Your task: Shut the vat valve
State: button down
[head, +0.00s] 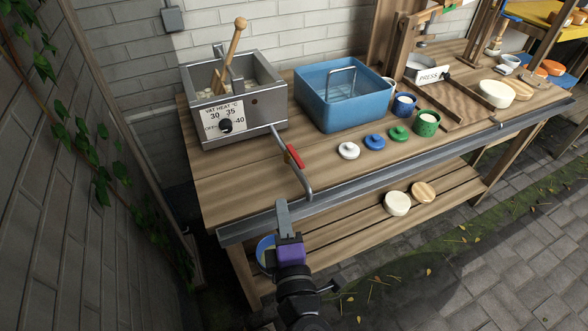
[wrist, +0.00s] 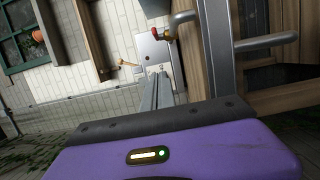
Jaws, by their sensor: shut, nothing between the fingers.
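The steel vat (head: 235,100) stands at the left end of the wooden bench, with a heat dial (head: 225,125) on its front. A grey outlet pipe (head: 280,138) runs from the vat toward the bench's front edge and bends down at its end. The red valve handle (head: 294,156) sits on this pipe and looks roughly in line with it. In the wrist view the handle (wrist: 155,33) shows small, beyond the fingertips. My gripper (head: 283,205) is shut and empty, in front of the bench edge, left of the pipe's end and apart from the handle.
A blue basin (head: 325,110) stands right of the vat. Several coloured lids, including a white one (head: 349,151), and cups lie farther right. A steel rail (head: 400,178) edges the bench front. A blue-rimmed container (head: 265,250) shows low, partly behind my arm. A brick wall (head: 80,180) stands left.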

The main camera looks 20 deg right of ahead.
aim_at(295, 157)
jog(key=p+x, duration=0.2)
jog(key=x, duration=0.8)
jog(key=shift+w+r, duration=0.1)
jog(key=shift+w, duration=0.05)
jog(key=d+p, duration=0.1)
jog(key=d, duration=0.1)
jog(key=shift+d, duration=0.95)
jog(key=shift+p, duration=0.3)
